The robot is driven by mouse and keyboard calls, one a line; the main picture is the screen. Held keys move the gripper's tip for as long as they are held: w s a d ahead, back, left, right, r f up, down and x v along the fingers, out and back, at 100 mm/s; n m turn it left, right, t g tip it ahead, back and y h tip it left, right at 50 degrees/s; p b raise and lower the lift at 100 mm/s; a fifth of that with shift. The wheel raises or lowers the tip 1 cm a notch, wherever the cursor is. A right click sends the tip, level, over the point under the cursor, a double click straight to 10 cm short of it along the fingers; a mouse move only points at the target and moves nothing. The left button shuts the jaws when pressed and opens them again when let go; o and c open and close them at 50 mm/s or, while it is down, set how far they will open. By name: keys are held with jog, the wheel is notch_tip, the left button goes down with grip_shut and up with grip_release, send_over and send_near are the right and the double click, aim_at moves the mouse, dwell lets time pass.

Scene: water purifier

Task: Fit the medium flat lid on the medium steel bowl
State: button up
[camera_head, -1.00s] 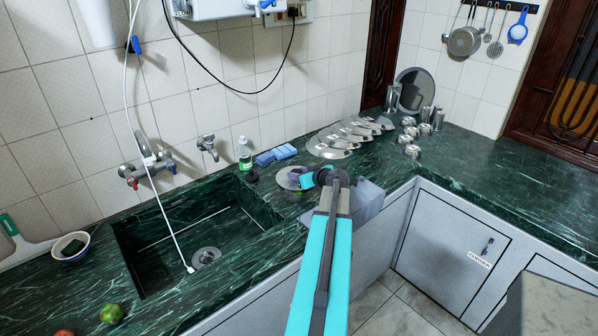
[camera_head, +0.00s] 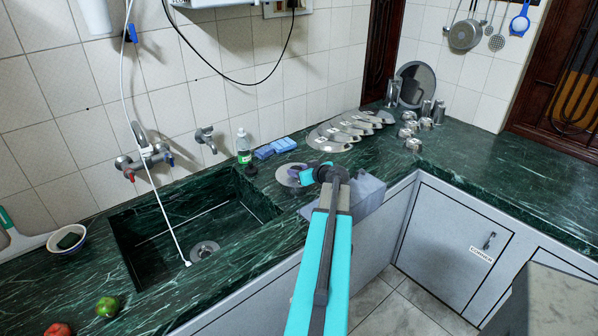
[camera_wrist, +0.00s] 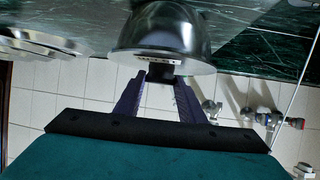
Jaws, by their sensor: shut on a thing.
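My gripper (camera_head: 298,172) is over the counter just right of the sink, shut on the dark knob (camera_wrist: 160,73) of a flat round steel lid (camera_head: 283,180). In the wrist view, which looks upside down, my gripper's purple fingers (camera_wrist: 160,79) pinch this knob from both sides. The lid (camera_wrist: 195,67) lies against the mouth of a shiny steel bowl (camera_wrist: 165,32). I cannot tell whether the lid is fully seated or a thin gap is left.
Several steel lids (camera_head: 335,147) lie in a row along the wall. Steel cups (camera_head: 413,145) stand in the corner. Blue sponges (camera_head: 275,148) and a green bottle (camera_head: 243,147) are behind the lid. The sink (camera_head: 190,240) is open on the left. The right counter (camera_head: 500,165) is clear.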

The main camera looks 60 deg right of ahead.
jog(key=o, duration=1.2)
jog(key=shift+s, duration=0.1)
jog(key=b+v, duration=0.4)
jog(key=v, duration=0.9)
jog(key=shift+s+a+r, duration=0.15)
jog(key=shift+s+a, duration=0.05)
jog(key=shift+s, duration=0.05)
